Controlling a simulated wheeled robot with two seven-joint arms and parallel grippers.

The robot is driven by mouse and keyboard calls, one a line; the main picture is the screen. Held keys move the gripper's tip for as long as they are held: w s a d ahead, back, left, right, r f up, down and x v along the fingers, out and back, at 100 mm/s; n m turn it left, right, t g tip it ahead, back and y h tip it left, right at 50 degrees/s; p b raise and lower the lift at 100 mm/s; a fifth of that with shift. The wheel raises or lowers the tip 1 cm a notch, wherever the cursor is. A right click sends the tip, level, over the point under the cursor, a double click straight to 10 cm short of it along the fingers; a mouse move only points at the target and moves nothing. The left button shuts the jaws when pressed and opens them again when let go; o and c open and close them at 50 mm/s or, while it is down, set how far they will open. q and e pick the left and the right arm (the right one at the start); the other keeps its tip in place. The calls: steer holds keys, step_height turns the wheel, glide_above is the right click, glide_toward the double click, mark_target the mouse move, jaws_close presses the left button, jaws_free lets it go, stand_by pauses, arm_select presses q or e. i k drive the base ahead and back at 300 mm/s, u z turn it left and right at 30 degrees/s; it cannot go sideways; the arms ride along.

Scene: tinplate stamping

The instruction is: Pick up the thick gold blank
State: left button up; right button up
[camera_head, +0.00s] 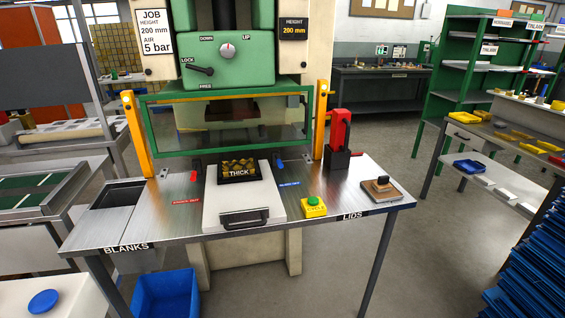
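A dark block with a gold-and-black patterned top and a white THICK label (239,172) sits at the back of a white board with a black handle (245,217). The board lies on the metal table (180,205) in front of the green press (228,65). Neither of my grippers is in view.
A dark recess (118,195) lies at the table's left, near the BLANKS label. A yellow box with a green button (314,207), a red-handled black tool (338,145) and a wooden-topped stamp on a plate (381,187) stand on the right. Yellow posts flank the press guard.

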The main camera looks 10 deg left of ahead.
mark_target(234, 168)
steer(key=z, duration=0.2)
steer(key=i, duration=0.9)
steer(key=u, duration=0.2)
